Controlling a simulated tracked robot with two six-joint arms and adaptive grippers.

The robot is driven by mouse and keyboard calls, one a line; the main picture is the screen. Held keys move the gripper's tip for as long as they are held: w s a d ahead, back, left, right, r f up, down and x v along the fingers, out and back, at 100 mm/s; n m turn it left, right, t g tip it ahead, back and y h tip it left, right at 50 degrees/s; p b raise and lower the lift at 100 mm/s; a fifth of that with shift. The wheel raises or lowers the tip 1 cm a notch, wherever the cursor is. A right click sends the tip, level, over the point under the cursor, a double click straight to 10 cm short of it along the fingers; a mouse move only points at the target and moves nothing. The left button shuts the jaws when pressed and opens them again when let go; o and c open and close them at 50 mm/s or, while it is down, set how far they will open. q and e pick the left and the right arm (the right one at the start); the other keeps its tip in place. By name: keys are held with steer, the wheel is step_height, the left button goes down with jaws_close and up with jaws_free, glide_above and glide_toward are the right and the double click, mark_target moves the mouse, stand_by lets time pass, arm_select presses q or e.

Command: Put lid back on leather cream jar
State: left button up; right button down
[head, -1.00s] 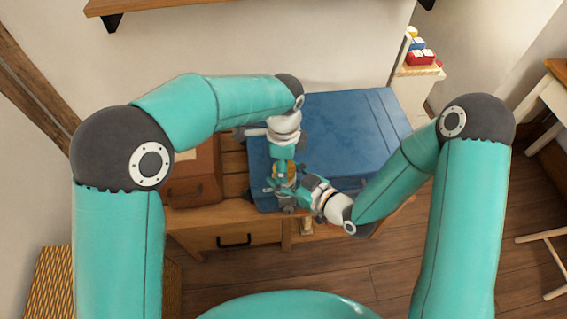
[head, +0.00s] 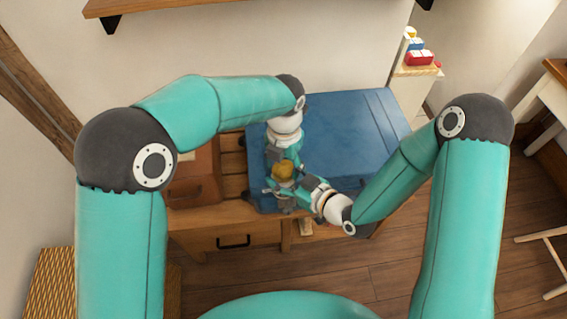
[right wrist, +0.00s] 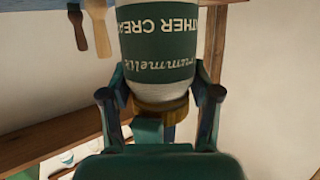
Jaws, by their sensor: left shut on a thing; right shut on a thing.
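The leather cream jar (right wrist: 157,45) is white with a green label and looks inverted in the right wrist view. Its brown-gold lid (right wrist: 160,105) sits against its end, in line with it. The fingers of my right gripper (right wrist: 160,88) lie on either side of the jar near the lid, shut on it. In the head view the gold lid (head: 284,171) faces up above my right gripper (head: 284,192); the jar body is mostly hidden. My left gripper (head: 277,165) is at the lid from behind, shut on it; its fingertips are hard to make out.
A large blue case (head: 345,135) lies under and beside the grippers on a wooden bench (head: 215,217). A brown case (head: 200,180) stands to its left. A wall shelf (head: 200,5) is above. Colored blocks (head: 418,55) sit on a stand at the back right.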

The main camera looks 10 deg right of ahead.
arm_select(q)
steer(key=shift+w, duration=0.1)
steer(key=o, duration=0.8)
steer(key=shift+o, duration=0.2)
steer(key=shift+r, duration=0.1)
